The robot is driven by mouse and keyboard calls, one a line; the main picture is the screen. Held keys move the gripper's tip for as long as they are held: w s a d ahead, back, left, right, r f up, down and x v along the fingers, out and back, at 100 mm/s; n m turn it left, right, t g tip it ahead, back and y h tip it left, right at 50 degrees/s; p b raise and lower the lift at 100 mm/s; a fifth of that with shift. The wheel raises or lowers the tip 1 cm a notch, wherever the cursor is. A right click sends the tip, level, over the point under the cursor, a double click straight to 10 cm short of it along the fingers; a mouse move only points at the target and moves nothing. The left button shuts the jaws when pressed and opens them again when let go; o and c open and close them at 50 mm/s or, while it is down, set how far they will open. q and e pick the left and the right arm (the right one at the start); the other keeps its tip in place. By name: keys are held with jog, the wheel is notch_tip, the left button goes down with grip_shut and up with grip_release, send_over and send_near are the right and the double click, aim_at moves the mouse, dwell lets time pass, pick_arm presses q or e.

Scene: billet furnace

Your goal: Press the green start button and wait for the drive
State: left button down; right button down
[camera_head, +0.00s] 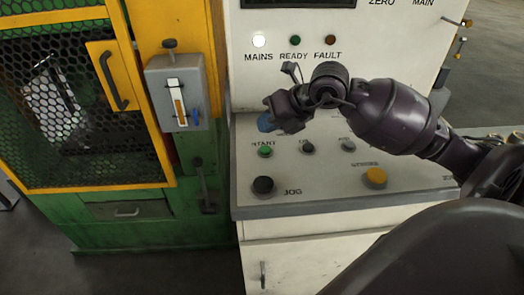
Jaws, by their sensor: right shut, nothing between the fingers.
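My right gripper (268,124) is shut and empty. In the picture it hangs just above the green button, with its bluish tip apart from it. My right arm reaches in from the right across the desk. The MAINS lamp (259,40) glows white. The READY lamp (295,40) and the FAULT lamp (331,40) look dark. My left gripper is not in view.
On the desk are a black JOG knob (263,185), a yellow button (375,177) and small dark and grey buttons. A green and yellow machine with a mesh door (70,110) and a grey box (178,92) stands left. Open floor shows at top right.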

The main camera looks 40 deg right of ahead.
aim_at(267, 147)
notch_tip(267, 147, down, 3)
jog(key=shift+r+b, duration=0.1)
jog(key=shift+b, duration=0.25)
dwell(0.6)
dwell(0.5)
dwell(0.5)
jog(key=shift+f, duration=0.2)
jog(key=shift+f, duration=0.35)
